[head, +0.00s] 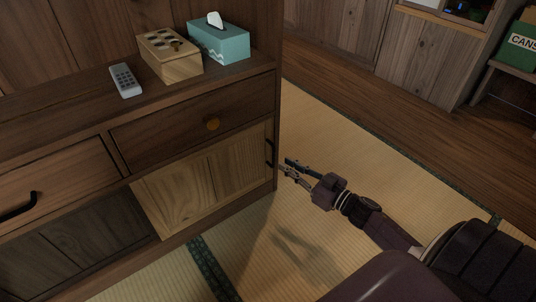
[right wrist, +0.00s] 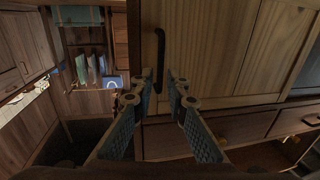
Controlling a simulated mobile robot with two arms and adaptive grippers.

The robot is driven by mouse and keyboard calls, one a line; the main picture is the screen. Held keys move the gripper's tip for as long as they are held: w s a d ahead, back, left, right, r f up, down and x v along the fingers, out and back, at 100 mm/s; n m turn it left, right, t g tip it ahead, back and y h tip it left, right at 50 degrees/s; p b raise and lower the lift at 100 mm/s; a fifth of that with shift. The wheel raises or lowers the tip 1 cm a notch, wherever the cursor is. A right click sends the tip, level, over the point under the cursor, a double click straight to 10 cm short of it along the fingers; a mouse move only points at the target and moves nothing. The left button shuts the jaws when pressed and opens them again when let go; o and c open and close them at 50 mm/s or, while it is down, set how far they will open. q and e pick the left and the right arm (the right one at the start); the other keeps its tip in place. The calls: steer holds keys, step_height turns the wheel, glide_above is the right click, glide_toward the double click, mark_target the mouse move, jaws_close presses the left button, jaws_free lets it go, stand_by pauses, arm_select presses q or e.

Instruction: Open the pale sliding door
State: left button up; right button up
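The pale sliding door (head: 197,189) is the light wooden panel in the lower right part of the cabinet, beside a dark panel (head: 75,255). It also fills the upper middle of the right wrist view (right wrist: 225,48). Its black bar handle (head: 269,153) is upright near its right edge. My right gripper (head: 286,167) is just right of the handle, low beside the cabinet. In the right wrist view its fingers (right wrist: 164,76) are apart, with the handle (right wrist: 160,58) lined up with the gap, seemingly beyond the tips. Contact cannot be told. My left gripper is not in view.
The cabinet (head: 70,105) carries a grey remote (head: 125,80), a wooden box with holes (head: 170,57) and a teal tissue box (head: 220,42). Open tatami (head: 350,165) lies right of the cabinet. A green box (head: 520,48) stands far right.

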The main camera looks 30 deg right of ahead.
mark_target(273, 165)
steer(key=b+x, duration=0.3)
steer(key=x, duration=0.3)
steer(key=shift+w, duration=0.25)
steer(key=shift+a, duration=0.1)
jaws_close()
